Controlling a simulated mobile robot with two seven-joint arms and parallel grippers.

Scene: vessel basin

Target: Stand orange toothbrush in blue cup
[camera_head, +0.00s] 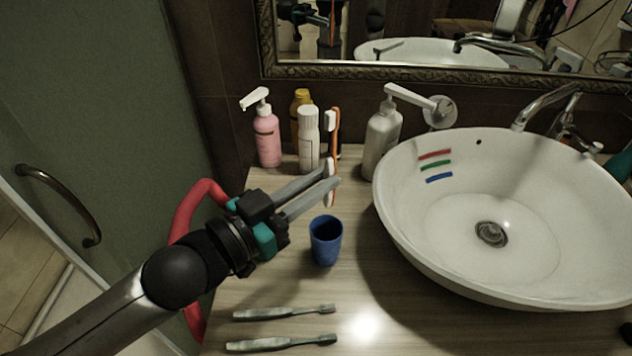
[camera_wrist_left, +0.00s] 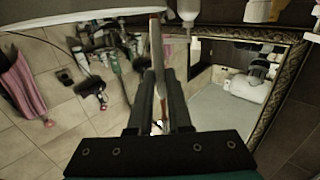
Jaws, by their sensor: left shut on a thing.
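The orange toothbrush (camera_head: 335,145) is upright in the head view, with its white bristles at the top. My left gripper (camera_head: 332,181) is shut on its lower part. In the left wrist view the toothbrush (camera_wrist_left: 157,45) runs between the fingers of the gripper (camera_wrist_left: 160,100). The blue cup (camera_head: 326,243) stands upright on the counter, apart from the toothbrush. It shows just below the fingers in the head view, and I see nothing standing in it. My right gripper is not in view.
Two grey-green toothbrushes (camera_head: 282,343) lie at the counter's front. A pink pump bottle (camera_head: 267,138), a white bottle (camera_head: 308,142), a yellow-capped bottle (camera_head: 301,97) and a grey pump bottle (camera_head: 382,135) stand behind. The white basin (camera_head: 400,215) is on the right, below a mirror.

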